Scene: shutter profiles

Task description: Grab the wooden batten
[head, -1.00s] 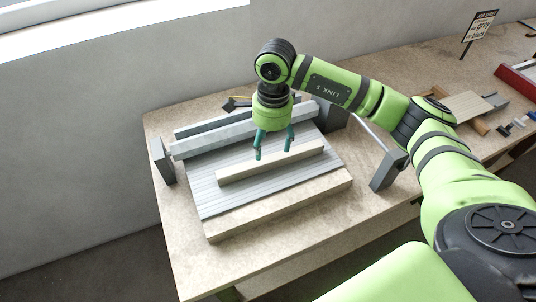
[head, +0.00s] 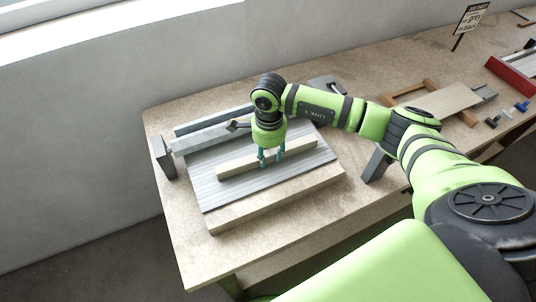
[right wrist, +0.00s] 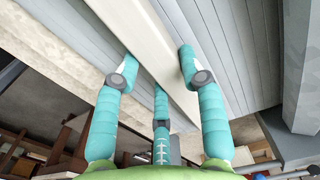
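The wooden batten (head: 232,166) is a long pale bar lying across a grey ribbed panel. It runs diagonally through the right wrist view (right wrist: 158,40). My right gripper (head: 272,160) points down over the middle of the batten. In the right wrist view its teal fingers (right wrist: 156,65) straddle the batten, with fingertips close to both long sides. Whether they press on it is not clear. The batten still lies on the panel. My left gripper is out of view.
The ribbed panel (head: 208,186) rests on a thick pale board (head: 280,200) on the workbench (head: 190,240). Grey rails (head: 205,138) and an upright support (head: 163,157) stand behind and left. Another support (head: 377,165) stands right. A red tray (head: 511,75) and sign (head: 471,17) are farther right.

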